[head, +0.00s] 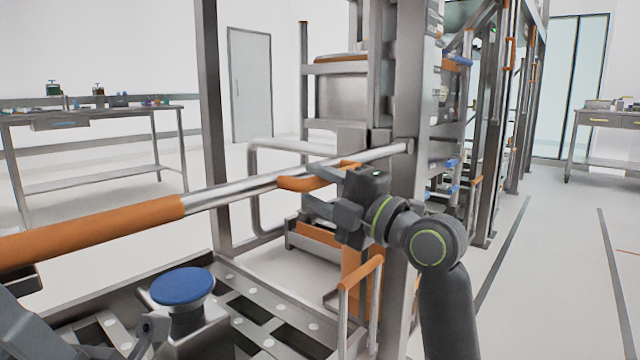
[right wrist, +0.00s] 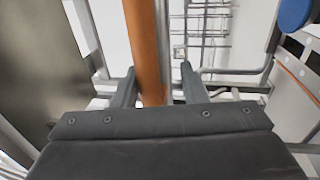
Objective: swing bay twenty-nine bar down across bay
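The bar (head: 235,190) is a steel tube with a long orange sleeve (head: 95,232) at its left part. My right gripper (head: 318,188) is at this handle. In the right wrist view an orange length (right wrist: 146,45) passes between the spread fingers (right wrist: 158,88), with a gap to the right finger. Dark parts of my left arm show at the lower left; its fingertips cannot be made out.
A blue round knob (head: 183,287) stands on the perforated steel deck (head: 270,315) below the bar. An orange-topped rail (head: 360,273) rises beside the post. Benches stand at the back left (head: 90,112) and far right (head: 605,118). The floor (head: 550,270) at right is open.

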